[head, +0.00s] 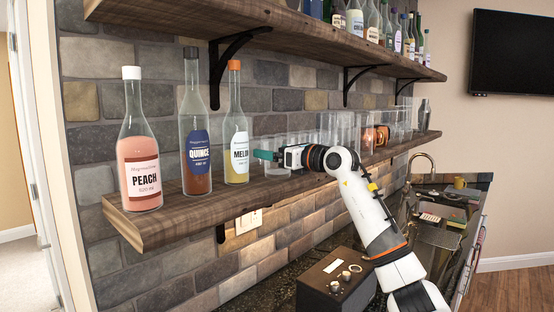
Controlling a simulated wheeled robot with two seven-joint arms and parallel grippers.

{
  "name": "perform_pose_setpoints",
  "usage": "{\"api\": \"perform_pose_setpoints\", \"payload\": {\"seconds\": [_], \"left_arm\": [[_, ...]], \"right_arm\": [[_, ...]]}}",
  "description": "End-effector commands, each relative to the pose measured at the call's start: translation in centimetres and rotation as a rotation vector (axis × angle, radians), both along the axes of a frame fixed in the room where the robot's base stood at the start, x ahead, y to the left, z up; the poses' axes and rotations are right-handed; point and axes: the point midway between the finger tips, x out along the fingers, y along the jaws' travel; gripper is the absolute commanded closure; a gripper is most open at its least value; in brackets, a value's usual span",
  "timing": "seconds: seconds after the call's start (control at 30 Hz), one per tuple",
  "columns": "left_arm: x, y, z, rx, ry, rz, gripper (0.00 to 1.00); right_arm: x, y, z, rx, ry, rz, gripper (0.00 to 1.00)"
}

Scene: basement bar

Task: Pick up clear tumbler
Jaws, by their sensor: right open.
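Several clear tumblers (343,128) stand upright in a group on the lower wooden shelf, right of the bottles. One clear tumbler (276,168) at the left end of the group stands right behind my right gripper (265,155), which partly hides it. My right gripper, with green fingertips, reaches in from the right at the height of this tumbler and points left. It is open; I cannot tell whether the tumbler is between its fingers. My left gripper is out of view.
On the lower shelf (150,229), the melon bottle (236,140) stands close left of my right gripper, then the quince (195,135) and peach (138,160) bottles. The upper shelf (190,12) overhangs, with brackets below it. A dark box (330,290) with knobs sits on the counter.

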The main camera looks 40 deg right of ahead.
Motion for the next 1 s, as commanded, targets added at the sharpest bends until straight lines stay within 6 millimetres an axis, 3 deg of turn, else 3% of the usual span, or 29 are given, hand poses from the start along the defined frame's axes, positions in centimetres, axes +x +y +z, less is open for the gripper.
{"api": "perform_pose_setpoints", "payload": {"seconds": [0.2, 0.53, 0.8, 1.0], "left_arm": [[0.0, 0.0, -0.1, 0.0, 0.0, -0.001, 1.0], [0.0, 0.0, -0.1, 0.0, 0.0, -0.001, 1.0], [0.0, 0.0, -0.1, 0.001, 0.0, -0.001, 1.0], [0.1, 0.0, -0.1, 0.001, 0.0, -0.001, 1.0]], "right_arm": [[0.0, 0.0, -0.1, -0.001, 0.0, -0.001, 0.13], [0.0, 0.0, 0.0, -0.001, -0.002, 0.0, 0.64], [0.0, 0.0, 0.2, 0.0, -0.002, 0.0, 0.64], [-0.1, 0.0, 1.7, -0.001, -0.005, 0.0, 0.64]]}}
